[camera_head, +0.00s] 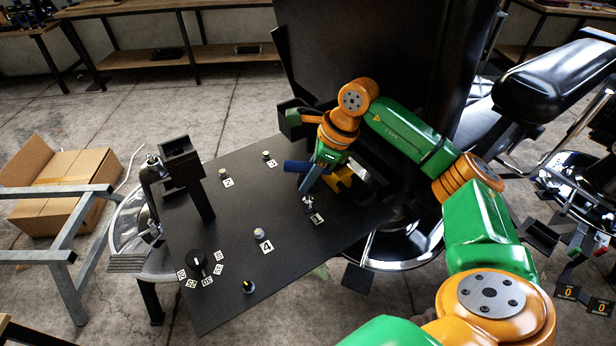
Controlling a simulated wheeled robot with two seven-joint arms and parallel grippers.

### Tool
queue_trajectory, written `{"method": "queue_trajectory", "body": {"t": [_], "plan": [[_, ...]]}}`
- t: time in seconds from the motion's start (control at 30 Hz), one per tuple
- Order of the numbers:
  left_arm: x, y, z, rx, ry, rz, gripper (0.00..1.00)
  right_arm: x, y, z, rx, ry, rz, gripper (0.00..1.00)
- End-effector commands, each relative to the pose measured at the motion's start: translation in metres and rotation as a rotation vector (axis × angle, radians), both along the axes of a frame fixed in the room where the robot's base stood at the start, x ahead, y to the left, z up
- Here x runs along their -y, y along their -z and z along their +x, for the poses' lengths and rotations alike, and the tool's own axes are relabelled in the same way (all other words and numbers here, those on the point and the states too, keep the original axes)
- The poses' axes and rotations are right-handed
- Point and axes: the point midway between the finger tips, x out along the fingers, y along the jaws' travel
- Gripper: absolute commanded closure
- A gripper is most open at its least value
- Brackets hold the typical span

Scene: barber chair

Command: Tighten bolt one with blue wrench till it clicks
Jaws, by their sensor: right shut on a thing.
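My right gripper (326,158) is shut on the blue wrench (311,180) over the right part of the dark panel (215,235). The wrench slants down from the gripper to bolt one (308,202), beside the label "1". Its lower end is at the bolt, but I cannot tell whether it is seated on it. A dark blue piece (295,166) sticks out left of the gripper; I cannot tell what it belongs to. My left gripper is not in view.
Other bolts stand by labels 2 (223,173), 3 (266,155) and 4 (259,233). A black post (190,175) rises at the left. A yellow object (345,182) lies right of the wrench.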

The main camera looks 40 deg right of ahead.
Motion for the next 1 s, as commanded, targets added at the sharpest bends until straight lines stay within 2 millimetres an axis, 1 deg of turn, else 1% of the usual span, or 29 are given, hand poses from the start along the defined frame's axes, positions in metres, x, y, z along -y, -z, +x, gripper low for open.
{"method": "queue_trajectory", "body": {"t": [0.1, 0.17, 0.4, 0.47, 0.6, 0.7, 0.93, 1.0], "plan": [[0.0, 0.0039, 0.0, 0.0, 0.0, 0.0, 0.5, -0.0001, 0.0009, -0.0003, 0.004, 0.172, -0.002, 1.0], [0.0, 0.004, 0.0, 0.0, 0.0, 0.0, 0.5, 0.0002, 0.0004, 0.0, 0.003, 0.223, -0.001, 1.0], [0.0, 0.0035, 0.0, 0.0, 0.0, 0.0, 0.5, 0.0001, -0.0002, 0.0001, 0.001, 0.242, 0.001, 1.0], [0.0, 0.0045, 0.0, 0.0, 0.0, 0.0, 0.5, -0.0002, 0.0004, -0.0001, 0.001, 0.282, 0.0, 1.0], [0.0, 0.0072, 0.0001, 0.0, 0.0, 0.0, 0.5, -0.0009, 0.0006, 0.0002, 0.003, 0.516, 0.0, 1.0], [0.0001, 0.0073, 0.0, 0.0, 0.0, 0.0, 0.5, -0.0001, 0.0, 0.0005, 0.004, 0.623, -0.001, 1.0], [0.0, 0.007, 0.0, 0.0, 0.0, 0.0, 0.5, 0.0002, -0.0002, 0.0005, 0.002, 0.642, 0.001, 1.0], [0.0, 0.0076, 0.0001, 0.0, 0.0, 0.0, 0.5, -0.0003, 0.0002, 0.0005, 0.001, 0.687, 0.0, 1.0]]}}
